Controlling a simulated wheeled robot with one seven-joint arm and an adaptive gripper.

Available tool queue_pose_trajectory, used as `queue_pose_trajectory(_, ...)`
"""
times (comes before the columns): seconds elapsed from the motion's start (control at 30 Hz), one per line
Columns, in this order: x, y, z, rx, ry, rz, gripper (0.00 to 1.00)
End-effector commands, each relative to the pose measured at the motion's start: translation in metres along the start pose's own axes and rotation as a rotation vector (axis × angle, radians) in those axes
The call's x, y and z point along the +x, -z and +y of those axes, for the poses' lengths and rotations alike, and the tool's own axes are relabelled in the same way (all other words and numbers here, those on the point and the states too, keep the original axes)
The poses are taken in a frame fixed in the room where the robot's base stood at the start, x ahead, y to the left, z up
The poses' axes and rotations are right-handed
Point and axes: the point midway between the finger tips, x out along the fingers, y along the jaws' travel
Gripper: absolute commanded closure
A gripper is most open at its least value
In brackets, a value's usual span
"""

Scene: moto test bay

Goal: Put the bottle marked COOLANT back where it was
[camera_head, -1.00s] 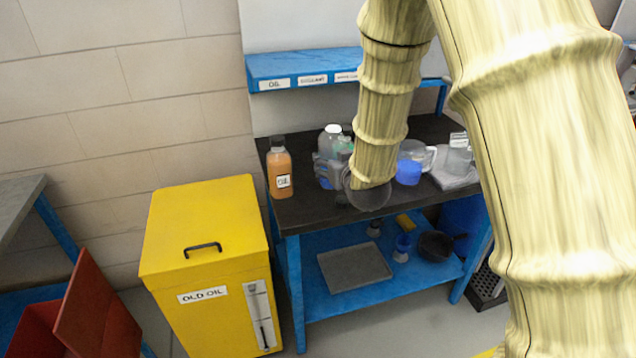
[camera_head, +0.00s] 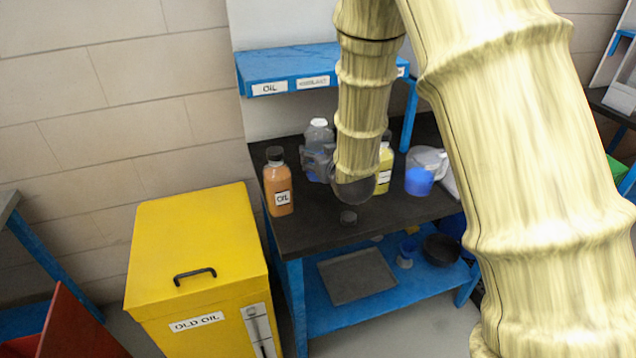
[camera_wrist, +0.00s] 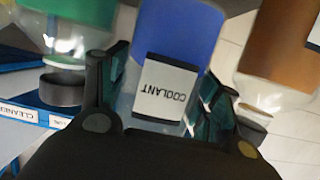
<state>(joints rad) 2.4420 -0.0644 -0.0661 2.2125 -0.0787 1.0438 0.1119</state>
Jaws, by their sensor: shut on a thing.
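The COOLANT bottle shows in the wrist view (camera_wrist: 178,35), with blue liquid and a white label that reads upside down. My gripper (camera_wrist: 163,82) is shut on it, one finger on each side. In the head view the bottle (camera_head: 319,132) shows its clear upper part and white cap, left of my arm. My gripper (camera_head: 318,162) hides its lower part there, so I cannot tell whether it touches the bench. The blue shelf (camera_head: 300,58) above carries an OIL label (camera_head: 270,88) and a blurred second label (camera_head: 313,82); my arm covers part of its front.
An orange OIL bottle (camera_head: 278,185) stands left on the dark bench (camera_head: 310,236). A yellow bottle (camera_head: 384,170) stands right of my arm, near a blue-bottomed jug (camera_head: 419,180). A yellow OLD OIL bin (camera_head: 190,245) stands left.

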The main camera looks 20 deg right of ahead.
Motion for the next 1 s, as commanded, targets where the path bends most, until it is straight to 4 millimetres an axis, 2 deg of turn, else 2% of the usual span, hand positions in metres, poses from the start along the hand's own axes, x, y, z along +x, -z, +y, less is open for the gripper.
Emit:
queue_pose_trajectory(0.2, 0.011, -0.026, -0.007, -0.004, 0.009, -0.003, 0.82)
queue_pose_trajectory(0.57, 0.016, -0.044, -0.007, -0.003, 0.009, -0.001, 0.82)
queue_pose_trajectory(0.8, 0.022, -0.067, -0.005, -0.003, 0.006, -0.002, 0.82)
queue_pose_trajectory(1.0, 0.026, -0.078, -0.005, -0.002, 0.006, 0.000, 0.82)
